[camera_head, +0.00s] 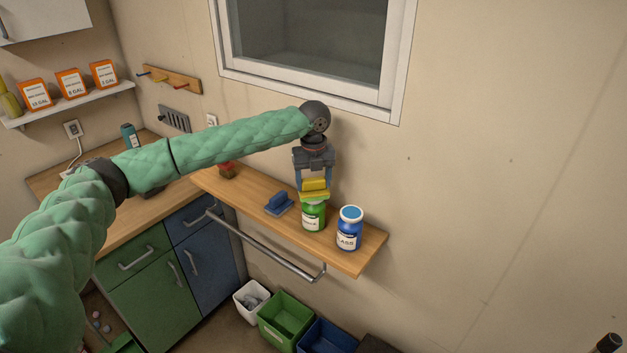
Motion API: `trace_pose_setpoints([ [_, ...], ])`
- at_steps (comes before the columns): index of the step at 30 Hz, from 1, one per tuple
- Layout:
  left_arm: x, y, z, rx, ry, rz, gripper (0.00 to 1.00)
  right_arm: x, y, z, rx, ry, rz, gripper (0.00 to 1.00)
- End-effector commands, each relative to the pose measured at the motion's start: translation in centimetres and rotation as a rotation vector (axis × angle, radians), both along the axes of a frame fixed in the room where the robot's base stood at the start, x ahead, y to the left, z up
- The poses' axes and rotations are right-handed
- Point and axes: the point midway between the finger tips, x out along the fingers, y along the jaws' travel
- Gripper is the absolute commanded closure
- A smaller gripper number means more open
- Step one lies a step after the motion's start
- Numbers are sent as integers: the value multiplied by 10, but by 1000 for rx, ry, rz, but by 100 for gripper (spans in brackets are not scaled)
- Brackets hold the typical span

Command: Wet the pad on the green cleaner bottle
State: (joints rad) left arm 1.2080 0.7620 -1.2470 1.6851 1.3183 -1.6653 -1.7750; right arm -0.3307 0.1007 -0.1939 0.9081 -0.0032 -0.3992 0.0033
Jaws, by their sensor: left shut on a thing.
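My left gripper (314,182) points down over the wooden shelf and is shut on a yellow pad block (314,194). The yellow block is right above the green cleaner bottle (313,217) and hides its top. Its underside seems to meet the bottle's top, but I cannot tell whether they touch. The green bottle stands upright with a white label facing me.
A blue bottle (349,229) stands just right of the green one on the shelf (366,258). A blue pad block (278,204) lies to its left. A metal rail (265,247) runs along the shelf's front. Bins (286,317) stand on the floor below.

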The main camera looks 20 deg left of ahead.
Motion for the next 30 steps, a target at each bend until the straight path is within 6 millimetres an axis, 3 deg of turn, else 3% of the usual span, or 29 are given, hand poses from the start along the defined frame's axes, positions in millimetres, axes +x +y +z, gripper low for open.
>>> trace_pose_setpoints([
  [17, -1, 0, -2, 0, 2, -1, 53, 0, 27, 3, 24, 0, -5, 100],
  [30, -1, 0, -3, 1, 3, -1, 53, 0, 3, 5, 2, -1, 0, 100],
])
